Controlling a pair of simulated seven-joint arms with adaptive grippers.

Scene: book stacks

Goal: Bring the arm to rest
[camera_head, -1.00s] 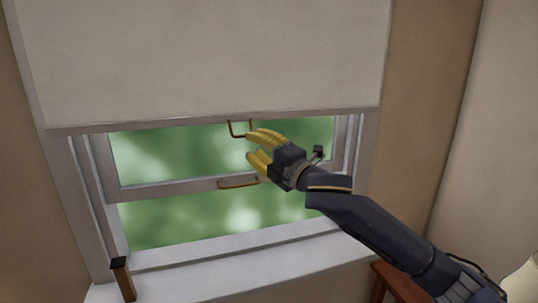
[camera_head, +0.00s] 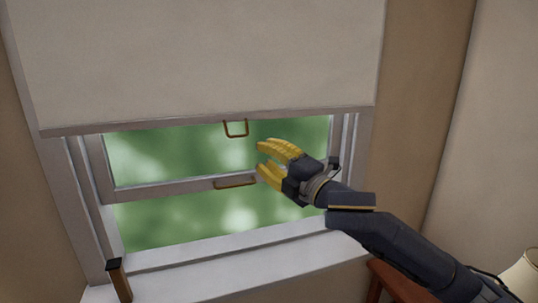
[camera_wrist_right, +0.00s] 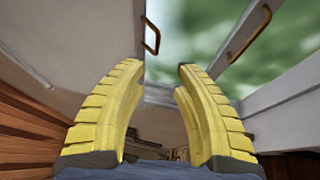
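My right gripper (camera_head: 262,158) has yellow ridged fingers and sits in front of the window, to the right of both handles in the head view. In the right wrist view its fingers (camera_wrist_right: 160,75) are spread apart with nothing between them. A white blind (camera_head: 210,60) covers the upper part of the window, with a brass loop handle (camera_head: 236,129) at its lower edge. A brass handle (camera_head: 235,183) is on the window sash (camera_head: 160,189). The gripper is apart from both handles. My left gripper is not in view.
The white windowsill (camera_head: 240,254) runs below the window. A small brown post with a dark top (camera_head: 120,280) stands at its left end. A reddish wooden piece of furniture (camera_head: 395,285) and a pale lampshade (camera_head: 523,275) are at the lower right.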

